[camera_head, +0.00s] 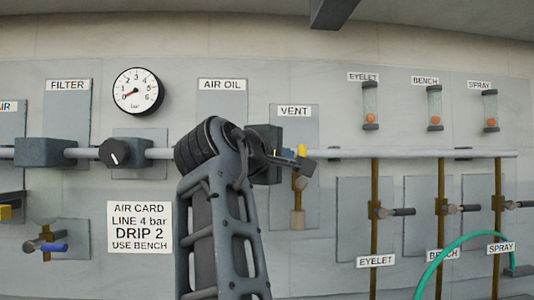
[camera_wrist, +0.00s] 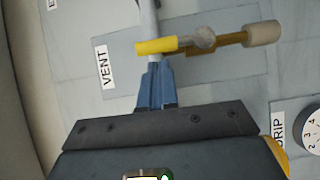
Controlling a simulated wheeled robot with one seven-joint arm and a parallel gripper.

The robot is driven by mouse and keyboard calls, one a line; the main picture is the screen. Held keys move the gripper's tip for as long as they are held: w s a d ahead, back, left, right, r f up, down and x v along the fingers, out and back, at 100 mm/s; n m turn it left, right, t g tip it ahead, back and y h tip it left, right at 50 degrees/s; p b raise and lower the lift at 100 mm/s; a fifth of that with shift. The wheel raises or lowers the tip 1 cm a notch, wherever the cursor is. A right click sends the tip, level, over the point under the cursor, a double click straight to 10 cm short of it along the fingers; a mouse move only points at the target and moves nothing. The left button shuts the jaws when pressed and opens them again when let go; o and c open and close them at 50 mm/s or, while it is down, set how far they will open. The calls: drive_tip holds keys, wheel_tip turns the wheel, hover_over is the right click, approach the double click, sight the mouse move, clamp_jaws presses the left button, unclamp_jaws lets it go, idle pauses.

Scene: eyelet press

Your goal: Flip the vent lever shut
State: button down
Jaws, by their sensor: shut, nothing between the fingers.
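The vent lever has a yellow handle (camera_head: 301,150). In the wrist view the yellow handle (camera_wrist: 157,46) lies just beyond my fingertips, roughly in line with the brass vent branch (camera_wrist: 232,39). Its grey hub end sits toward the branch. My gripper (camera_wrist: 154,63) is shut and empty, its blue fingers together. The tips are at or very near the handle's side; I cannot tell whether they touch. In the head view my gripper (camera_head: 307,167) is in front of the vent valve and hides part of it. The VENT label (camera_head: 294,111) is above.
A grey horizontal pipe (camera_head: 420,153) runs behind my arm. The vent's pale end piece (camera_head: 298,218) hangs below. The pressure gauge (camera_head: 138,91) and black knob (camera_head: 114,153) are to the left; several brown drop pipes (camera_head: 375,235) are to the right. A DRIP dial (camera_wrist: 305,127) shows in the wrist view.

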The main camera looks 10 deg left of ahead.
drive_tip(key=shift+w+d, duration=0.2)
drive_tip(key=shift+d, duration=0.2)
